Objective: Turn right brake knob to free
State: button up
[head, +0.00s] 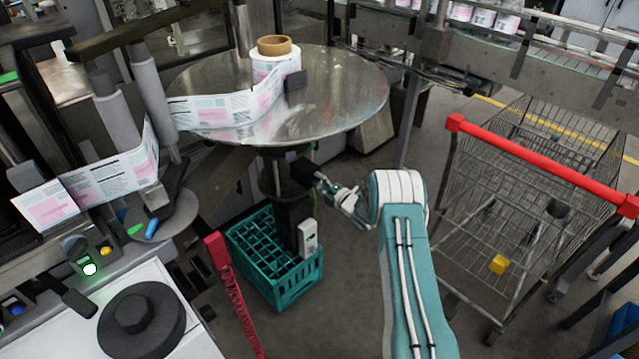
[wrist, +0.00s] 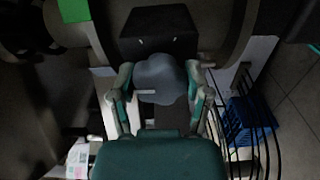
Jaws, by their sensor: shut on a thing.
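The knob (wrist: 160,76) is grey and lobed, seen close up in the middle of the wrist view. A short pale mark lies level on it, a little left of its middle. My gripper (wrist: 160,92) is shut on the knob, one finger on its left side and one on its right. A black block (wrist: 160,28) sits just beyond the knob. In the head view my gripper (head: 328,186) is below the round metal table, beside a black block (head: 305,170). The knob cannot be made out there.
The round metal table (head: 345,95) carries a label reel (head: 275,62) above my gripper. A teal crate (head: 290,290) stands on the floor below. A wire cart (head: 500,210) with a red handle is to the right. A red post (head: 225,260) stands left.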

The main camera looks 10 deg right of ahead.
jog(key=shift+s+a+f+n, duration=0.1)
jog(key=shift+s+f+n, duration=0.05)
jog(key=shift+f+n, duration=0.2)
jog(key=o, duration=1.2)
jog(key=shift+c, duration=0.2)
jog(key=shift+r, duration=0.1)
jog(key=shift+r, duration=0.1)
jog(key=v, duration=1.1)
jog(key=shift+s+d, duration=0.25)
jog(key=shift+s, duration=0.1)
